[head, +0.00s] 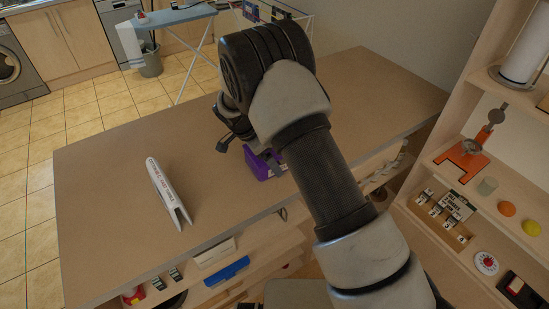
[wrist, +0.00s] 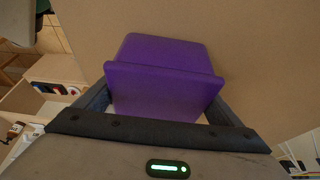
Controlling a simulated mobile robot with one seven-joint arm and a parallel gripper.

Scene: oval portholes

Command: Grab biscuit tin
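The biscuit tin appears to be the purple box (head: 262,166) on the brown worktop, partly hidden behind my arm in the head view. In the wrist view the purple tin (wrist: 162,80) fills the middle, with a raised rim across its near side. My gripper (wrist: 161,105) is open wide, one dark finger on each side of the tin. Small pale gaps show between the fingers and the tin's near part. The fingertips are partly hidden by the tin's rim, so contact is not clear. In the head view my gripper (head: 238,135) is above and beside the tin.
Open shelves with small items lie below the front edge. A shelf unit (head: 450,165) stands at the right. The left and far worktop are mostly clear.

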